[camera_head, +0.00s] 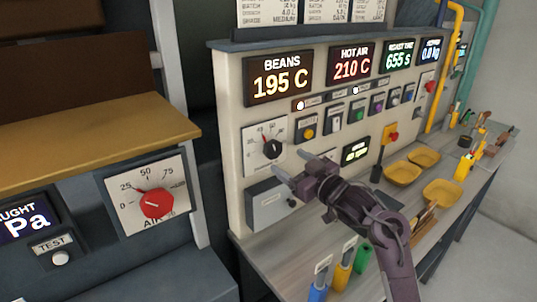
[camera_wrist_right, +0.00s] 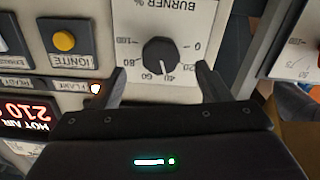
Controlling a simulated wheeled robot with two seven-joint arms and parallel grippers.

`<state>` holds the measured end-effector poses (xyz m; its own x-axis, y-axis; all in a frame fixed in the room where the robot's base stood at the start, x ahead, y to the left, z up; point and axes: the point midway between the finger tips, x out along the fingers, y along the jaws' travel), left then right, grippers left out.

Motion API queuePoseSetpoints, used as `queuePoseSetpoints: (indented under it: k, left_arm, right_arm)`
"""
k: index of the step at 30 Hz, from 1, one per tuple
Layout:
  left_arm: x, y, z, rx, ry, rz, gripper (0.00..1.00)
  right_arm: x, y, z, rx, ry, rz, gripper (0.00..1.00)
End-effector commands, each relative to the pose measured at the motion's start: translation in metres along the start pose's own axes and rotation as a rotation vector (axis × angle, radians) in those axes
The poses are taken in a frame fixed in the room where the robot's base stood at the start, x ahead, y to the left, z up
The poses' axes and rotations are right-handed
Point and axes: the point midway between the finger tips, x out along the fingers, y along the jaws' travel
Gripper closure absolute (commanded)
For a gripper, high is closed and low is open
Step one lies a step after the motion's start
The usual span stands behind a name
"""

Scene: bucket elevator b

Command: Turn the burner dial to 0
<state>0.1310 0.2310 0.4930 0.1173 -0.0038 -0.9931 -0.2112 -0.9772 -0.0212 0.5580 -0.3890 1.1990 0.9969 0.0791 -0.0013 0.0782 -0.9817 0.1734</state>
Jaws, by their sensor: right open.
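The burner dial (camera_head: 272,149) is a round black knob on a pale plate at the left of the control panel. In the right wrist view the dial (camera_wrist_right: 160,56) and its "BURNER %" scale appear upside down. Its white pointer mark lies between 40 and 60. My right gripper (camera_head: 290,163) is open and empty, just in front of and below the dial. In the wrist view the two fingers (camera_wrist_right: 157,84) stand apart on either side of the dial, not touching it. My left gripper is not in view.
A red-knobbed air dial (camera_head: 157,203) is on the separate unit at left. The yellow ignite button (camera_wrist_right: 64,41) is beside the burner plate. A grey box (camera_head: 270,202) sits below the dial. Yellow trays (camera_head: 402,172) and colored-handled tools (camera_head: 342,276) occupy the bench.

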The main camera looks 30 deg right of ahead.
Motion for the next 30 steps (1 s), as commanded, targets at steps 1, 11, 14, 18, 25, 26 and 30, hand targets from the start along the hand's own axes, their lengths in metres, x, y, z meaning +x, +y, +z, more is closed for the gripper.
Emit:
queuePoseSetpoints:
  k: [1,11,14,18,25,26,30]
  left_arm:
    - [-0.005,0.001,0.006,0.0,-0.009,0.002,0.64]
    - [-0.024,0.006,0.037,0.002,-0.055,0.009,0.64]
    - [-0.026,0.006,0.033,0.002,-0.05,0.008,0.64]
    - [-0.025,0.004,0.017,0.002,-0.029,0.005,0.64]
    - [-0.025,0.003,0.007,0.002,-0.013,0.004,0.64]
    - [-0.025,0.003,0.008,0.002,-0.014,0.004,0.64]
    - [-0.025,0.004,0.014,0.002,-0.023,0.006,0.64]
  right_arm:
    - [0.007,0.0,-0.004,0.003,0.002,-0.001,0.3]
    - [0.058,0.001,-0.003,0.004,-0.001,0.001,0.3]
    - [0.066,0.0,-0.002,0.002,-0.002,0.0,0.3]
    - [0.07,-0.001,-0.001,0.0,-0.002,0.001,0.3]
    - [0.07,-0.001,0.0,0.0,-0.003,0.001,0.36]
    - [0.07,-0.001,0.0,0.0,-0.003,0.001,0.4]
    - [0.07,-0.001,0.0,0.0,-0.003,0.001,0.58]
